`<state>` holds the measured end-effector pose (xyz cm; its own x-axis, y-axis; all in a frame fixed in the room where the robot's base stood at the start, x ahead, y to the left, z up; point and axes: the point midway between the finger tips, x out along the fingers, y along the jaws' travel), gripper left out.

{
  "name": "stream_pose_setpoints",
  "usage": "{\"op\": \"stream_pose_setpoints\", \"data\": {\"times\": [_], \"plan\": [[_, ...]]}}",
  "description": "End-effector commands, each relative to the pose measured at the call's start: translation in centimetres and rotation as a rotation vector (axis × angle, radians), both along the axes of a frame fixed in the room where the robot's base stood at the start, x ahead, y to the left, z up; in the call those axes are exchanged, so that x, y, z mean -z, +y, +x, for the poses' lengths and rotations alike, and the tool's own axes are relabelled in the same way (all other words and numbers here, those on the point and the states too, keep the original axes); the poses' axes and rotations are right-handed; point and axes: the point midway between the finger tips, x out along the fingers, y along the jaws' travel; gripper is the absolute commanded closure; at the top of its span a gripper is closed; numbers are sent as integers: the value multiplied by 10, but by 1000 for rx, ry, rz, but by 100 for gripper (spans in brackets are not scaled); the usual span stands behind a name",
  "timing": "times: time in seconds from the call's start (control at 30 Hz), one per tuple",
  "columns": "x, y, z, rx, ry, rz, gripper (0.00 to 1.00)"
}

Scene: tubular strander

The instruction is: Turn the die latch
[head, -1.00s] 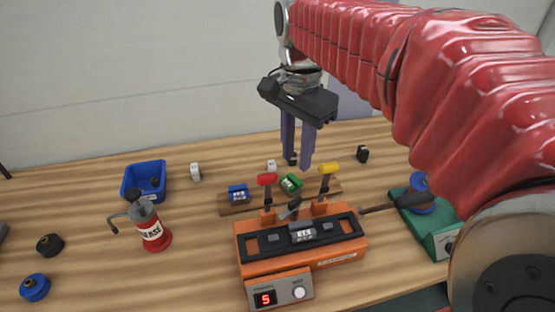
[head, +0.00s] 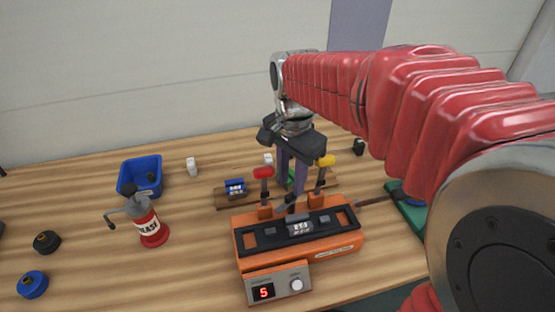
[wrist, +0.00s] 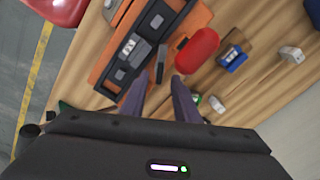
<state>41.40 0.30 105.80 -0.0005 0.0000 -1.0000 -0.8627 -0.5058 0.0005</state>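An orange machine (head: 250,262) with a black top plate stands on the wooden table. A red-knobbed lever (head: 263,173) and a yellow-knobbed lever (head: 326,161) rise at its back. Between them is a small dark lever (head: 290,209), which looks like the die latch; it also shows in the wrist view (wrist: 161,64). My gripper (head: 289,196) points down behind this lever, between the two knobs. In the wrist view, my gripper (wrist: 161,82) is open, with a gap between the fingers and the dark lever just beyond the tips. I cannot tell whether they touch it.
The red knob (wrist: 198,50) is close to one finger in the wrist view. A wooden rack with a blue block (head: 235,188) stands behind the machine.

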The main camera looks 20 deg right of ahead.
Motion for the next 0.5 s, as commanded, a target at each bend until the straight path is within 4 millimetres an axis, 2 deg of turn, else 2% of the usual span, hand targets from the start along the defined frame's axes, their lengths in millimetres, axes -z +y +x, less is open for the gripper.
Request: {"op": "stream_pose_setpoints", "data": {"times": [0.1, 0.23, 0.5], "plan": [[18, 0, -1, 0, 2, 0, 72], [32, 0, 0, 0, 1, 0, 72], [39, 0, 0, 0, -1, 1, 72]]}}
